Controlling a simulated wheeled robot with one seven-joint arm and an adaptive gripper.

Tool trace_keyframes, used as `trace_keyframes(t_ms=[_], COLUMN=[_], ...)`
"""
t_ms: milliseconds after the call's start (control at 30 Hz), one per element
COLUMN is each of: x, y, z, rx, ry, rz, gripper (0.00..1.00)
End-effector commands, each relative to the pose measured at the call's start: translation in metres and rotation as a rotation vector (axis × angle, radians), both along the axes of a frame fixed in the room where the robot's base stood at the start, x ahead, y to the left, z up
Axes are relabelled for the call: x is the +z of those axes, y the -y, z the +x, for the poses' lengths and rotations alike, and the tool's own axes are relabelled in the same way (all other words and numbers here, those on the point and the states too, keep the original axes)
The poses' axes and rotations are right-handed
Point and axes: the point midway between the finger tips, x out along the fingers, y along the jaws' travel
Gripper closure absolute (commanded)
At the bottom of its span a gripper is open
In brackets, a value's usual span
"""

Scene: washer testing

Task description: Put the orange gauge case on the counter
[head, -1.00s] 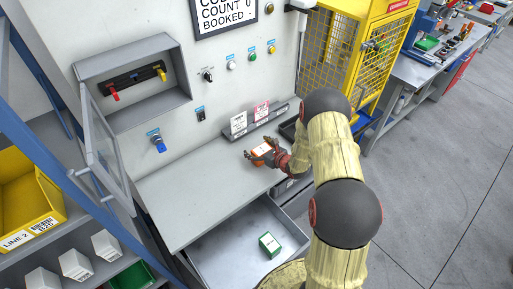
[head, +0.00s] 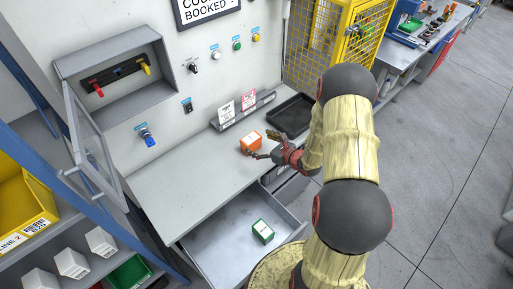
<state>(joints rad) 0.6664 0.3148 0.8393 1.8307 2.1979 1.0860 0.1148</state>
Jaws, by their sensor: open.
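The orange gauge case (head: 251,141), a small box with a white patch on top, stands on the grey counter (head: 175,183), toward its right end. My gripper (head: 262,146) is open and sits just to the right of the case, with its fingers spread toward it. It looks empty; I cannot tell whether a fingertip still touches the case.
An open drawer (head: 222,250) below the counter holds a green box (head: 263,231). A black tray (head: 290,115) and a card holder (head: 243,110) stand behind the case. An open clear door (head: 88,145) juts out at left. The counter's left part is clear.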

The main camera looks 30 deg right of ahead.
Motion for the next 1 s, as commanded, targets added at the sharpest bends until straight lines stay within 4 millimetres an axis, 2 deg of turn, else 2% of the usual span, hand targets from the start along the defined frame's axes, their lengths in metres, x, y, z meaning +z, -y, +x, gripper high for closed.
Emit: trace_keyframes(t_ms=[67,133,233,300,400,500,600,700,833,1000], x=[0.029,0.063,0.121,0.155,0.193,0.221,0.242,0.258,0.279,0.305], y=[-0.023,-0.058,-0.121,-0.164,-0.213,-0.247,-0.264,-0.266,-0.250,-0.217], z=[0.008,0.011,0.002,-0.017,-0.055,-0.100,-0.148,-0.192,-0.239,-0.274], rx=[0.096,0.236,0.497,0.685,0.939,1.175,1.394,1.585,1.785,1.930], ry=[0.028,0.059,0.113,0.149,0.194,0.234,0.268,0.292,0.304,0.280], rz=[-0.045,-0.111,-0.252,-0.367,-0.547,-0.748,-0.968,-1.212,-1.553,-1.949], gripper=[0.15,0.15,0.15,0.15,0.15,0.15,0.15,0.15,0.15,0.15])
